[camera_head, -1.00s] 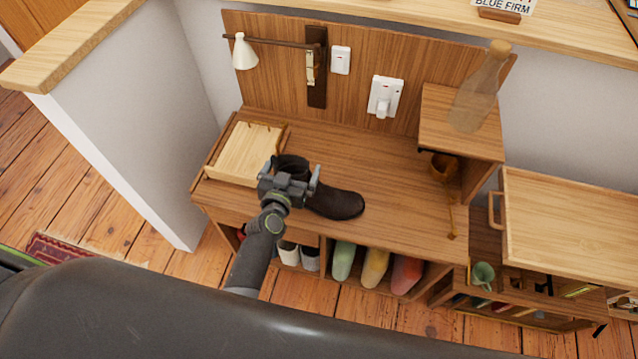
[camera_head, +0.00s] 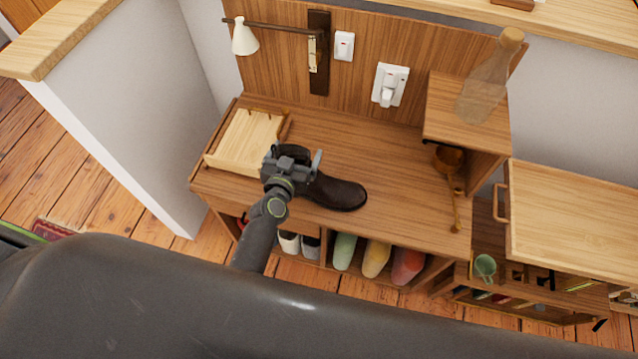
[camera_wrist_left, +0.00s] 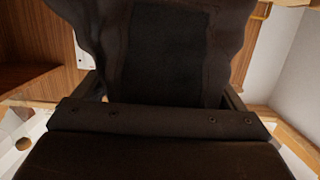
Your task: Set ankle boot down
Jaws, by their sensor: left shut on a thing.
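A dark brown ankle boot (camera_head: 338,193) is at the middle-left of the wooden bench top (camera_head: 395,215), its toe pointing right. My left gripper (camera_head: 291,160) is shut on the boot at its shaft end. The gripper hides part of the shaft. In the left wrist view the boot (camera_wrist_left: 165,60) fills most of the picture, with a finger on each side of it. The boot looks upright and very close to the bench top; I cannot tell whether its sole touches. My right gripper is not in view.
A pale wooden tray (camera_head: 238,163) is left of the boot. A raised shelf with a bottle (camera_head: 490,80) and a hanging copper-coloured ladle (camera_head: 452,170) stand to the right. Shoes (camera_head: 376,258) fill cubbies below. The bench top between boot and shelf is clear.

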